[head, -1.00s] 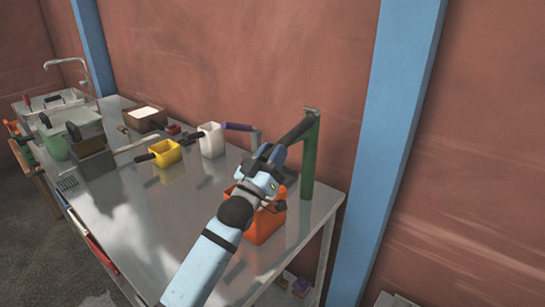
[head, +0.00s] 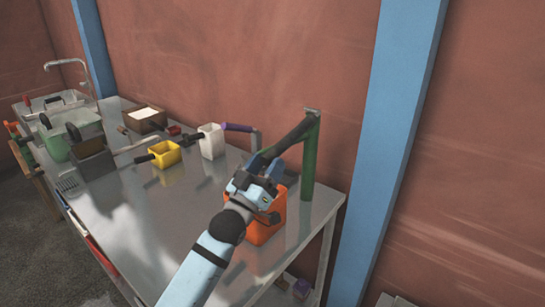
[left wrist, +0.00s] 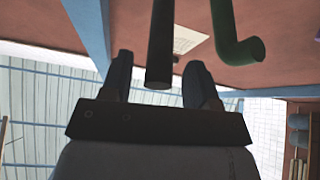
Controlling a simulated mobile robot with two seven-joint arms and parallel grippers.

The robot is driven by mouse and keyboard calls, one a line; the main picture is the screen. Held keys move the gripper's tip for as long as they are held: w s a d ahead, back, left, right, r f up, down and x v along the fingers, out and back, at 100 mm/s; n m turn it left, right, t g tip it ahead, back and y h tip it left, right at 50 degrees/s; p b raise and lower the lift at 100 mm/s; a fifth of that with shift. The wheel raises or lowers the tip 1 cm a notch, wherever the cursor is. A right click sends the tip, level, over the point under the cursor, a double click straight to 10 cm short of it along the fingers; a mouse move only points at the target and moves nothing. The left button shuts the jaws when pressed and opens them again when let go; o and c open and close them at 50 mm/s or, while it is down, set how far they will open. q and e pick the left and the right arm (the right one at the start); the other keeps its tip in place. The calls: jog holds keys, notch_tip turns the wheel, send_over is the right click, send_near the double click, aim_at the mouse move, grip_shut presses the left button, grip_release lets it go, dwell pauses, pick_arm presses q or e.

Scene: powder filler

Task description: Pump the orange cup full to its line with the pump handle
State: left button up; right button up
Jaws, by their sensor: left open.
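The orange cup (head: 265,233) stands on the metal table under my left arm, which hides part of it; its inside and line cannot be seen. The green pump post (head: 309,165) rises behind it. The dark pump handle (head: 293,136) slopes from the post's top down to the left. My left gripper (head: 266,167) is open at the handle's lower end, above the cup. In the left wrist view the handle's end (left wrist: 160,50) lies between the spread fingers (left wrist: 160,75), with gaps on both sides. A bent green pipe (left wrist: 228,35) shows beside it. My right gripper is not in view.
A white cup (head: 211,142) and a yellow cup (head: 165,154) stand to the left on the table. A purple-handled pipe (head: 239,127) is behind them. Dark boxes and a sink (head: 52,103) are farther left. The table's front middle is clear.

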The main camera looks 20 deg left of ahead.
aim_at(273, 154)
pick_arm(q)
jog(key=b+v, duration=0.1)
jog(key=v, duration=0.9)
jog(key=shift+s, duration=0.25)
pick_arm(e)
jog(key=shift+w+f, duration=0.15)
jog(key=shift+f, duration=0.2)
pick_arm(q)
jog(key=shift+a+f, duration=0.15)
jog(key=shift+m+g+h, duration=0.3)
jog(key=shift+g+h, duration=0.1)
jog(key=shift+g, duration=0.5)
jog(key=x, duration=0.4)
jog(key=r+b+x, duration=0.1)
jog(key=x, duration=0.4)
jog(key=b+x, duration=0.1)
jog(key=x, duration=0.3)
jog(key=shift+a+r, duration=0.25)
jog(key=shift+r, duration=0.25)
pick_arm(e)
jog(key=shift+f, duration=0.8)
